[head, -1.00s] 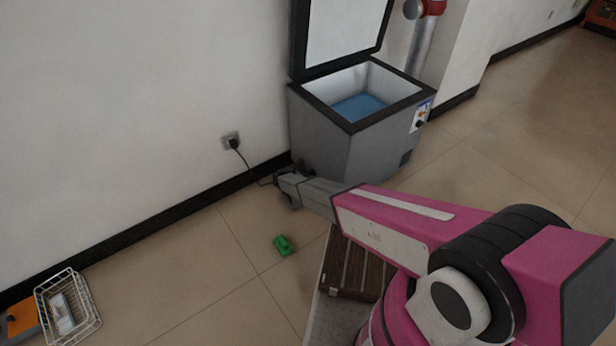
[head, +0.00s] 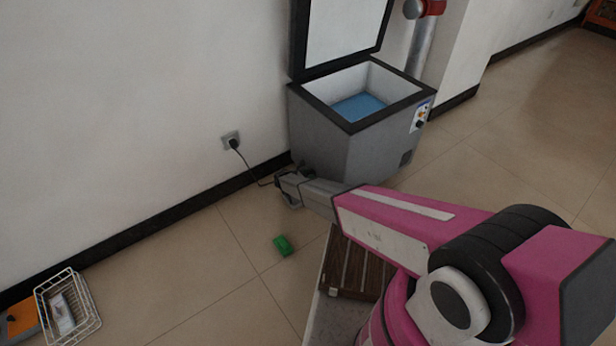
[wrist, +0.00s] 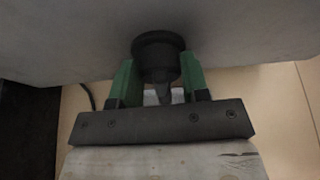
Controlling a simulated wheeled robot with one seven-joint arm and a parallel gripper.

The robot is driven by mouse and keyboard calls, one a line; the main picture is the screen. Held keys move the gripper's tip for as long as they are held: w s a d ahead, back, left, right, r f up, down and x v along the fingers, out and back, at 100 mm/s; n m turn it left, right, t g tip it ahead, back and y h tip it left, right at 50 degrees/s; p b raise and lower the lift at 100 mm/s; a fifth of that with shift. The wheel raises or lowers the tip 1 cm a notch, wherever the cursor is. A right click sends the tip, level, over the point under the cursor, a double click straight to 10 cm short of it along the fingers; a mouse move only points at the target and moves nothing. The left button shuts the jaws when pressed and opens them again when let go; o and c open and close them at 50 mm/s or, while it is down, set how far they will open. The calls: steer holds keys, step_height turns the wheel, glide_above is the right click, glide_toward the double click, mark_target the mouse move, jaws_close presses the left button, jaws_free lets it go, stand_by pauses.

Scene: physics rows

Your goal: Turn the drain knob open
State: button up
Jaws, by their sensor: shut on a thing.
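The drain knob (wrist: 158,45) is round and black, on the grey freezer wall at the top of the wrist view. My gripper (wrist: 159,74) has its green fingers on either side of the knob, shut on it. In the head view my gripper (head: 289,184) is at the low left corner of the freezer (head: 330,140); the knob and fingertips cannot be made out there. How far the knob is turned cannot be told.
The freezer's lid (head: 340,30) stands open. A black cord runs from a wall socket (head: 231,140) down behind my gripper. A small green object (head: 283,245) lies on the floor. A wire basket (head: 84,316) is at lower left. Floor between them is clear.

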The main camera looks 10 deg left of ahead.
steer(key=shift+s+m+t+y, duration=0.1)
steer(key=shift+m+t+y, duration=0.45)
steer(key=shift+m, duration=0.5)
steer(key=shift+m+t+y, duration=0.45)
steer(key=shift+m+y, duration=0.2)
steer(key=shift+m, duration=0.4)
steer(key=o, duration=0.9)
steer(key=shift+o, duration=0.2)
steer(key=v, duration=1)
steer(key=shift+s+a, duration=0.15)
steer(key=shift+s, duration=0.2)
